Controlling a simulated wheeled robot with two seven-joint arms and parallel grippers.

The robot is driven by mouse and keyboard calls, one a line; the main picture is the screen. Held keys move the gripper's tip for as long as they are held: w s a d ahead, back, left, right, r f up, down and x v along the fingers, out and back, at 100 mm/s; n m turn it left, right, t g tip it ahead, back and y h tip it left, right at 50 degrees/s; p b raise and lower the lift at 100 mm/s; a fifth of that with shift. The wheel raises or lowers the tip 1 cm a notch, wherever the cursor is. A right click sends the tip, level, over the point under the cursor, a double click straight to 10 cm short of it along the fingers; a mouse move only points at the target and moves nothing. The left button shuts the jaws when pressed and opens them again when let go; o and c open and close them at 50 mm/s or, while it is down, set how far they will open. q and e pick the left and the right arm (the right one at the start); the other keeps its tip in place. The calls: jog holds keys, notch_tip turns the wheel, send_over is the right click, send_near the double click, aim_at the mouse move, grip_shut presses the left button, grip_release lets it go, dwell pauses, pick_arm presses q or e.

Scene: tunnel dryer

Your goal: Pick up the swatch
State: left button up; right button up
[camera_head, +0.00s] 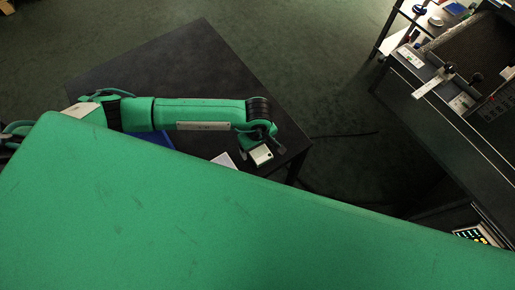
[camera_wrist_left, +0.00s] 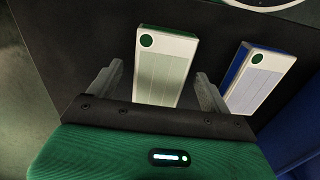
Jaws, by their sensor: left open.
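In the left wrist view a pale green-white swatch (camera_wrist_left: 165,65) with a green dot lies on the dark table, between the two fingers of my left gripper (camera_wrist_left: 159,75). The fingers are open and stand apart on either side of it; I see no contact. In the head view my left gripper (camera_head: 262,149) is at the right end of the dark table, over a small pale piece (camera_head: 261,156), which seems to be this swatch. My right gripper is not in view.
A second white piece with blue sides (camera_wrist_left: 259,78) lies right of the swatch in the wrist view, beside a blue area (camera_wrist_left: 302,150). In the head view the dark table (camera_head: 185,65) is bare at the back. A dark machine (camera_head: 440,110) stands to the right, across open floor.

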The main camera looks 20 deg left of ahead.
pick_arm(q)
jog(key=shift+c, duration=0.4)
jog(key=c, duration=1)
